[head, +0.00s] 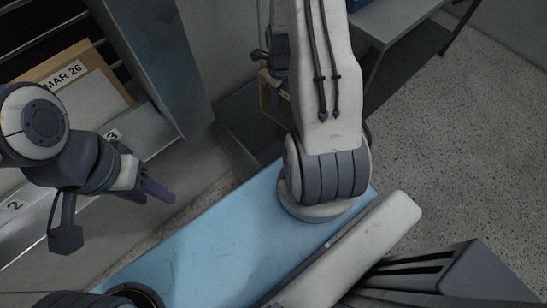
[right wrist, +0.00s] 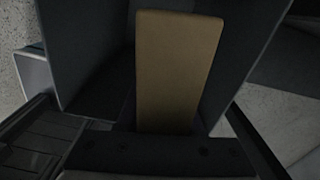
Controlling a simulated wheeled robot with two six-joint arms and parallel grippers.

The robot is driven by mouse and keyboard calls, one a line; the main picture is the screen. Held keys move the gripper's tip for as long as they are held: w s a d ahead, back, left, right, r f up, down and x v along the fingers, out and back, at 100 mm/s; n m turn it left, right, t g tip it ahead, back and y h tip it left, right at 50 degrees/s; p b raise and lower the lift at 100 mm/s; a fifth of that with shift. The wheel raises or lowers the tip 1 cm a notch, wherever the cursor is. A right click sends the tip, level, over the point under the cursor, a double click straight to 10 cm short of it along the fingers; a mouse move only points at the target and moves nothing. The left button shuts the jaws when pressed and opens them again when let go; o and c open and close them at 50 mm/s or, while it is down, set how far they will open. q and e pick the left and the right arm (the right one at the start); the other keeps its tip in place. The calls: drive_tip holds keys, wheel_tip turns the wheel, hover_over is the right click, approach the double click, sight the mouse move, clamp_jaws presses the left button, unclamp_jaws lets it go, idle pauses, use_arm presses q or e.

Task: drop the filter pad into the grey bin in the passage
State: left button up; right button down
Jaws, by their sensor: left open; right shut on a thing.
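The tan filter pad (right wrist: 180,70) stands up from my right gripper in the right wrist view. A brown bit of it (head: 267,97) also shows in the head view, partly hidden by my right arm. My right gripper (head: 268,76) is shut on the pad. The grey bin (head: 240,118) is a dark open box in the passage, largely hidden behind my right arm. In the right wrist view, grey walls (right wrist: 85,45) stand on both sides of the pad, over a dark hollow. Whether the pad is below the rim I cannot tell. My left gripper (head: 152,188) is open and empty at the left.
A metal shelf (head: 160,130) with numbered labels and a carton marked MAR 26 (head: 75,85) stands at the left. A grey table (head: 395,18) is at the upper right. The speckled floor (head: 470,130) at the right is clear.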

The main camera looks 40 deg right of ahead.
drive_tip(key=shift+f+b, duration=1.05)
drive_tip(key=shift+f, duration=0.5)
use_arm(q)
wheel_tip(320, 180, down, 3)
use_arm(e)
drive_tip(key=shift+c, duration=2.4)
unclamp_jaws()
use_arm(q)
wheel_tip(320, 180, up, 3)
drive_tip(key=p, duration=0.2)
drive_tip(key=shift+f+p, duration=0.2)
drive_tip(key=shift+p, duration=0.1)
use_arm(e)
wheel_tip(320, 180, up, 11)
drive_tip(key=shift+f, duration=0.2)
drive_tip(key=shift+s, duration=0.1)
